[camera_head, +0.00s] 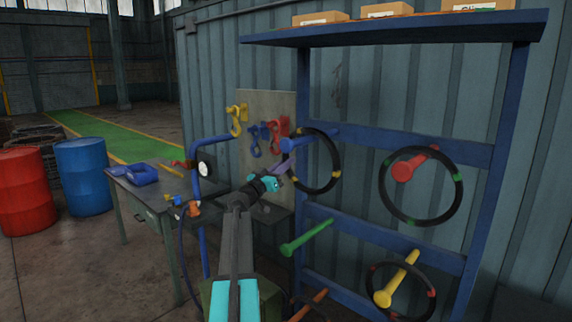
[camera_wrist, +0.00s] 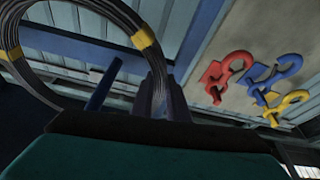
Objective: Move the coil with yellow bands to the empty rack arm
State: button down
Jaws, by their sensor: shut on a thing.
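The coil with yellow bands is a black ring (camera_head: 337,170) at the upper left of the rack. Its yellow bands show in the wrist view, where the coil (camera_wrist: 149,62) fills the upper left. My gripper (camera_head: 287,165) is shut on the near left side of this coil; in the wrist view its fingers (camera_wrist: 160,92) close on the strands. The blue rack arm (camera_head: 318,137) appears to pass through the ring's upper part; I cannot tell whether they touch. The green rack arm (camera_head: 306,239), below the held coil, is bare.
A green-banded coil (camera_head: 383,185) hangs on the red arm (camera_head: 412,166). A red-banded coil (camera_head: 433,300) hangs on the yellow arm (camera_head: 396,279). An orange arm (camera_head: 309,304) is at the bottom edge. Hooks (camera_head: 257,140) hang on a board left of the rack, above a workbench (camera_head: 140,203).

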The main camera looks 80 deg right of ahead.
jog(key=shift+f+p, duration=0.2)
jog(key=shift+p, duration=0.2)
dwell(0.3)
jog(key=c, duration=1.6)
grip_release()
jog(key=shift+a, duration=0.1)
jog(key=shift+c, duration=0.2)
jog(key=shift+f, duration=0.15)
jog(key=b+v, duration=0.3)
jog(key=v, duration=1)
jog(key=shift+w+a+b, duration=0.2)
jog(key=shift+a+b, duration=0.1)
jog(key=w+a+p, duration=0.3)
jog(key=a, duration=0.2)
jog(key=shift+a, duration=0.35)
